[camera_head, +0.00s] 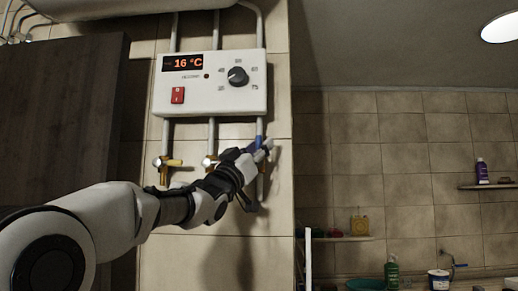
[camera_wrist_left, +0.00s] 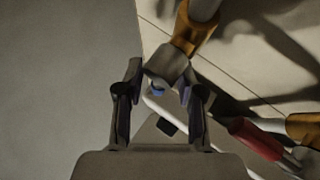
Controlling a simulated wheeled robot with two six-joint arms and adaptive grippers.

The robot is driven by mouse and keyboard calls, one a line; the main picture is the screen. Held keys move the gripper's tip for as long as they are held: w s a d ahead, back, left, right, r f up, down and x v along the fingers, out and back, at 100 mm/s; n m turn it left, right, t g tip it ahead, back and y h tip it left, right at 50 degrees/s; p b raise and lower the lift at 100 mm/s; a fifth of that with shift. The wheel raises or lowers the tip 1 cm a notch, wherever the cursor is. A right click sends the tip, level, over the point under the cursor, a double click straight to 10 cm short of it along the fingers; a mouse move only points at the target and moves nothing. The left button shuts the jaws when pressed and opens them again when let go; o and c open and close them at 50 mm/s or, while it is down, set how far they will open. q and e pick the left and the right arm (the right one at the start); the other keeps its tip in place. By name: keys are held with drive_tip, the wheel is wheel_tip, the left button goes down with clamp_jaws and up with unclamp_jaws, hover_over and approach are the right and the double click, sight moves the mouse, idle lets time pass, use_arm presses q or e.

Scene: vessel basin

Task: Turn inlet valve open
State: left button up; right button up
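Pipes run down the tiled wall under a white control box (camera_head: 210,83). In the left wrist view a brass fitting (camera_wrist_left: 191,35) with a grey metal end lies just beyond my left gripper (camera_wrist_left: 162,75). Its fingers are spread on either side of that end, with a small blue patch between them. A red handle (camera_wrist_left: 255,138) shows at the right. My right gripper is not in view.
The box shows 16 °C, with a red switch (camera_head: 177,95) and a black knob (camera_head: 238,76). A dark cabinet (camera_head: 60,120) stands at the left. Shelves with bottles and a basin area are at the lower right. The wall lies close behind the pipes.

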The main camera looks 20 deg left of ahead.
use_arm(q)
drive_tip(key=shift+f, duration=0.1)
drive_tip(key=v, duration=0.7)
drive_tip(key=shift+s, duration=0.15)
drive_tip(key=shift+f, duration=0.15)
drive_tip(key=shift+a, duration=0.1)
